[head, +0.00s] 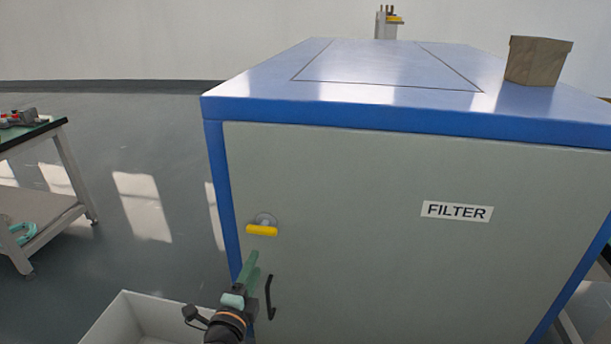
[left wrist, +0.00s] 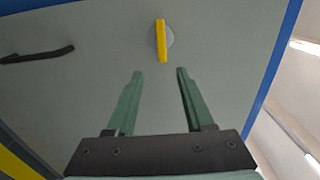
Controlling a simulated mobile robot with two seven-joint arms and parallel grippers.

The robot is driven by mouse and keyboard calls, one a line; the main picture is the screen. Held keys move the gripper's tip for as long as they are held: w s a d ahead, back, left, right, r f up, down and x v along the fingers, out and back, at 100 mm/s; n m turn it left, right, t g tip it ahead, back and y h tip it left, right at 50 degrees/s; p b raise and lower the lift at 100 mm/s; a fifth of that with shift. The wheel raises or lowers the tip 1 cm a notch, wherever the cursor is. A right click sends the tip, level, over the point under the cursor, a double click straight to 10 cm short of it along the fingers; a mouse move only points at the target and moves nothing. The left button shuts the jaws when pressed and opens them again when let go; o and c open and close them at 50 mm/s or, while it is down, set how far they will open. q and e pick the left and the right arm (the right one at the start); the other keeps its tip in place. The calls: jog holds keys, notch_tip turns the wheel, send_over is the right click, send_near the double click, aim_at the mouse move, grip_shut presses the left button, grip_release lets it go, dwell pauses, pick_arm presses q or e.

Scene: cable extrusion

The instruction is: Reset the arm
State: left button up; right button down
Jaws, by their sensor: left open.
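My left gripper (head: 252,272) is in front of the grey cabinet panel, just below a yellow knob (head: 262,230) on a round grey base. In the left wrist view the gripper (left wrist: 158,73) has its two green fingers apart with nothing between them. The yellow knob (left wrist: 160,40) appears there beyond the fingertips, upright in that picture and apart from them. A black handle (head: 270,297) is on the panel right of the gripper; it also shows in the left wrist view (left wrist: 38,55). My right gripper is not in view.
The blue-edged cabinet (head: 400,122) carries a FILTER label (head: 457,211) and a brown box (head: 537,61) on top. A pale open bin (head: 120,318) stands at lower left. A workbench (head: 62,165) is at far left, with clear floor between.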

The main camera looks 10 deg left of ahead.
pick_arm(q)
jog(key=s+d+f+n+g+h, duration=0.1)
jog(key=s+f+n+g, duration=0.2)
jog(key=s+f+n, duration=0.45)
jog(key=s+d+f+n+g, duration=0.1)
jog(key=s+f+n+g, duration=0.25)
jog(key=s, duration=0.65)
jog(key=s+d+f+n+g+h, duration=0.1)
jog(key=s+d+f+n+g, duration=0.1)
jog(key=s+f+n, duration=0.5)
jog(key=s+a+r+m+p, duration=0.1)
jog(key=s+r+p, duration=0.3)
jog(key=r+p, duration=1)
jog(key=a+p, duration=0.1)
jog(key=p, duration=0.3)
jog(key=shift+a+r+y, duration=0.2)
jog(key=shift+r+y, duration=0.1)
jog(key=shift+r, duration=0.05)
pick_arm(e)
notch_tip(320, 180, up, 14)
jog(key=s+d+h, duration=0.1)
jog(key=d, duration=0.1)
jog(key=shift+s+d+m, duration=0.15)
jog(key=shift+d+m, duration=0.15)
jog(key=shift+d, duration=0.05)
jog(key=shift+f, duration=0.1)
